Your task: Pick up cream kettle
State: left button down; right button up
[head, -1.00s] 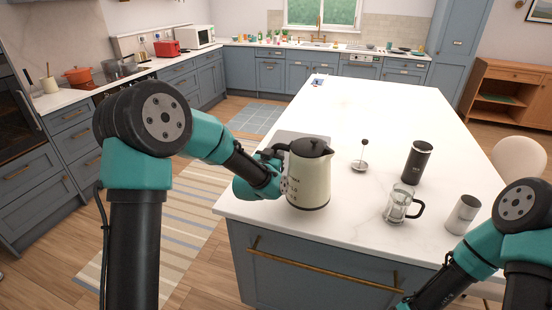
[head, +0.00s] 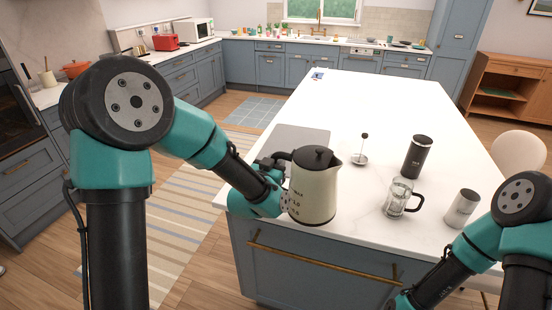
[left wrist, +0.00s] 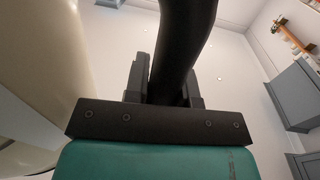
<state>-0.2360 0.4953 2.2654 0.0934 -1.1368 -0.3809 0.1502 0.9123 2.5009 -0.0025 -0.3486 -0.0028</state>
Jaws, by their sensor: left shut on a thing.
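The cream kettle (head: 314,193) has a black lid and dark markings on its body. It stands upright at the near edge of the white island top in the head view, its base overlapping that edge. I cannot tell clearly whether its base is clear of the top. My left gripper (head: 274,165) is at the kettle's left side, shut on its black handle. In the left wrist view the dark curved handle (left wrist: 185,45) runs between the jaws (left wrist: 165,85), with the cream body (left wrist: 45,60) at left. My right gripper's fingers are outside the head view.
On the island top (head: 380,100) are a glass mug (head: 398,198), a black canister (head: 416,157), a grey cup (head: 462,208) and a small plunger-like item (head: 361,154) right of the kettle. A flat grey panel (head: 300,138) lies behind it. The island's far part is mostly clear.

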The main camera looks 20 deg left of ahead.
pick_arm(q)
jog(key=s+d, duration=0.1)
jog(key=s, duration=0.5)
jog(key=shift+d+r, duration=0.3)
jog(key=shift+r, duration=0.1)
jog(key=shift+a, duration=0.1)
dwell(0.9)
